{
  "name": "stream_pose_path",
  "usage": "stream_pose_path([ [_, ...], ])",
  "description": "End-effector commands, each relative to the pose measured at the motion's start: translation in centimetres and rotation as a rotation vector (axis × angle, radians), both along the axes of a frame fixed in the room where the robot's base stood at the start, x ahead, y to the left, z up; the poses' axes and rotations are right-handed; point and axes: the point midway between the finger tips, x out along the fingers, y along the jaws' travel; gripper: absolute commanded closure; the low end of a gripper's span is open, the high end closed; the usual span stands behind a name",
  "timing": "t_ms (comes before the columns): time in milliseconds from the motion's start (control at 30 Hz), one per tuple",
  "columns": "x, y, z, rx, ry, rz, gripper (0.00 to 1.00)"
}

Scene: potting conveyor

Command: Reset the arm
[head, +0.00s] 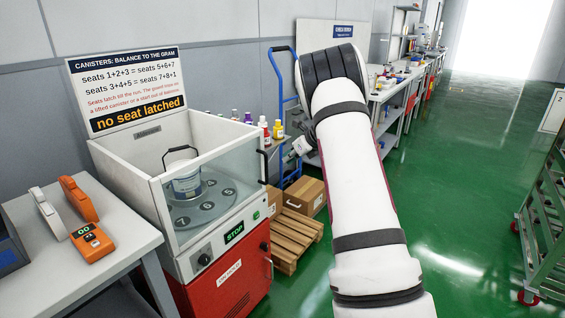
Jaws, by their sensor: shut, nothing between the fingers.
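My white arm (352,170) rises from the bottom of the head view to a bent elbow with black bands at the top. The elbow hides most of the forearm behind it. My gripper (293,154) shows only as a small grey and dark part just left of the arm, in front of the blue hand truck. It is shut with nothing visible in it, and it is clear of the machine to its left.
An open-topped machine (170,258) with a clear front holds a handled canister (187,182) on a numbered disc. Its sign (126,88) reads "no seat latched". A table (130,236) bears an orange device (91,242). Boxes on a pallet (291,243), a hand truck (276,95) and a green rack (546,215) stand around.

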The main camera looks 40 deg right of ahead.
Motion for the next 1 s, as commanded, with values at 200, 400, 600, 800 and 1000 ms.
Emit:
stream_pose_path([
  [200,-1.9,-0.6,1.9,0.0,0.0,-0.001,1.0],
  [400,-2.3,-0.8,2.3,0.0,0.001,-0.001,1.0],
  [600,-1.9,-0.5,3.7,0.012,-0.021,-0.039,1.0],
  [800,-0.6,1.1,13.7,0.158,-0.18,-0.34,1.0],
  [1000,-2.9,3.6,24.8,0.472,-0.357,-0.765,1.0],
])
